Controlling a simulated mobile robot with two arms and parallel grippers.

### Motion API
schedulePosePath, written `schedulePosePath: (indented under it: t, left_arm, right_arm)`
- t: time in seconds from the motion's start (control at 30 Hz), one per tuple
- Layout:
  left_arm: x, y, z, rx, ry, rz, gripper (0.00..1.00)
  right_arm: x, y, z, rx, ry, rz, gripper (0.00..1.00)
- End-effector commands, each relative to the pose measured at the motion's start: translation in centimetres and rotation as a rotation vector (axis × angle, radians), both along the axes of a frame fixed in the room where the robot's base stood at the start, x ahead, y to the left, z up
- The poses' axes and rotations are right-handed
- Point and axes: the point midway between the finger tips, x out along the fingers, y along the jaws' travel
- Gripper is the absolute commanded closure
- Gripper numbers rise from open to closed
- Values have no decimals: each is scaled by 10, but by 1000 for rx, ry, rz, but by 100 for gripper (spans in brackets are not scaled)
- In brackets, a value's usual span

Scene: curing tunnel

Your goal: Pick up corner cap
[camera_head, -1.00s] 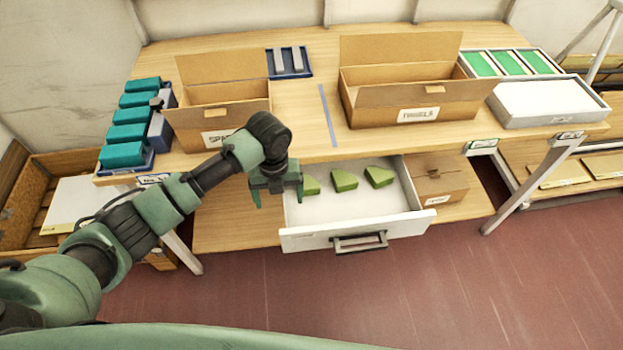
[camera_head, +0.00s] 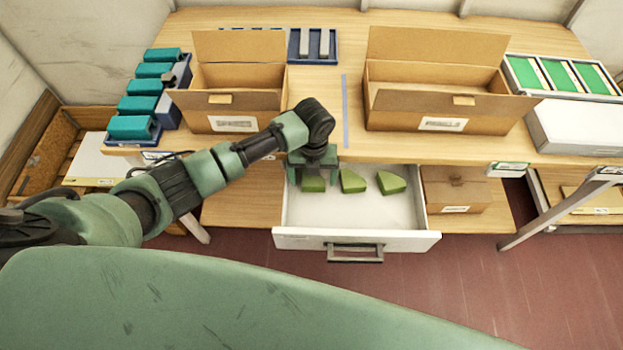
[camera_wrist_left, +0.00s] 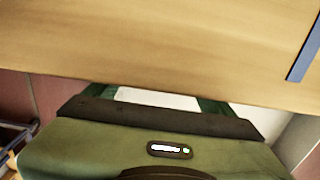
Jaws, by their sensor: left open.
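Several green corner caps lie in the open white drawer (camera_head: 300,240) under the table. The left cap (camera_head: 313,184) sits directly below my left gripper, the middle cap (camera_head: 352,181) and the right cap (camera_head: 391,183) lie to its right. My left gripper (camera_head: 313,178) is open and points down at the drawer's left part, close to the left cap. I cannot tell whether it touches the cap. In the left wrist view the gripper (camera_wrist_left: 160,95) spans a strip of the white drawer, and no cap shows there. My right gripper is not in view.
The wooden tabletop (camera_head: 330,140) overhangs the drawer's back. Two open cardboard boxes, left (camera_head: 225,122) and right (camera_head: 400,122), stand on it. Teal blocks (camera_head: 133,127) line its left side. A closed carton (camera_head: 457,190) stands right of the drawer.

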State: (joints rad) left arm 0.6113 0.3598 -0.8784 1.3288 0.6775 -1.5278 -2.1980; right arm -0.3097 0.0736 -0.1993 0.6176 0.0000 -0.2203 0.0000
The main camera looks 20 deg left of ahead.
Motion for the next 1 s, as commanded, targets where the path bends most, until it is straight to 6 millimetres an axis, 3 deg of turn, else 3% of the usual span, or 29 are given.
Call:
schedulePosePath:
  t: [0.2,0.47,0.5,0.7,0.73,1.0]
  left_arm:
    - [-2,-2,-29,1,2,0,15]
    - [-1,-2,-33,1,-1,-1,15]
    - [-1,-2,-33,1,-1,-1,18]
    - [-1,-2,-33,1,-1,-1,74]
    - [-1,-2,-33,1,-1,-1,79]
    - [-1,-2,-32,0,-1,-1,79]
  right_arm:
    - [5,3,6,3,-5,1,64]
    - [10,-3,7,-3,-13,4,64]
    - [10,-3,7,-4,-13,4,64]
    - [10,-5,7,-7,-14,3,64]
    - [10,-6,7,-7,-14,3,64]
    - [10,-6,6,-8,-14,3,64]
